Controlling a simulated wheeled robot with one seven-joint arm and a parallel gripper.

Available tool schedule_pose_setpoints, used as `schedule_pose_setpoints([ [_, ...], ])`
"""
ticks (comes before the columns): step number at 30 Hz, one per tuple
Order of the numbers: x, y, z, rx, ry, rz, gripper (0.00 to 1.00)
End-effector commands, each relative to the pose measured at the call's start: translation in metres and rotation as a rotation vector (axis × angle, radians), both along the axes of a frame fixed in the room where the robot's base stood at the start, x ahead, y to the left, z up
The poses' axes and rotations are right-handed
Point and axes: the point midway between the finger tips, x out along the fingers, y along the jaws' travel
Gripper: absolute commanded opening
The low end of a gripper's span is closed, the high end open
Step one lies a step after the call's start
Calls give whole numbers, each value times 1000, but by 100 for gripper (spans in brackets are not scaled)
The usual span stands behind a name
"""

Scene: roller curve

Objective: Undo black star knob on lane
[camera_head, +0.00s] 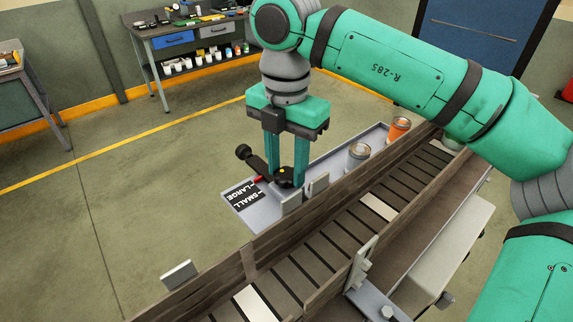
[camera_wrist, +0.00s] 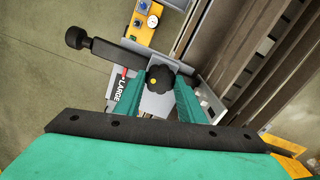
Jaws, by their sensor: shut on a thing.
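The black star knob (camera_wrist: 159,79) has a lobed rim and a small yellow dot on its top. It sits between the two fingers of my gripper (camera_wrist: 162,92) in the wrist view, and the fingers are closed on its sides. In the head view my gripper (camera_head: 286,172) points straight down, with the knob (camera_head: 285,180) at its fingertips, over the near end of a grey tray beside the lane. A black lever (camera_wrist: 108,50) with a round end runs from the knob to the upper left.
The roller lane (camera_head: 330,228) with wooden side rails runs diagonally to the right of my gripper. The grey tray (camera_head: 325,165) has a "SMALL/LARGE" label (camera_head: 243,193), a grey can (camera_head: 358,153) and an orange can (camera_head: 398,129). A workbench (camera_head: 190,32) stands at the back. Open floor lies left.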

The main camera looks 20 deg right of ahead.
Motion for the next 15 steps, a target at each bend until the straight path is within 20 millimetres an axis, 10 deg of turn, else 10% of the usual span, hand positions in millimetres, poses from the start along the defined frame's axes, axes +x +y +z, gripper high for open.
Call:
schedule_pose_setpoints([
  [15, 0, -1, -1, 1, 1, 489, 14],
])
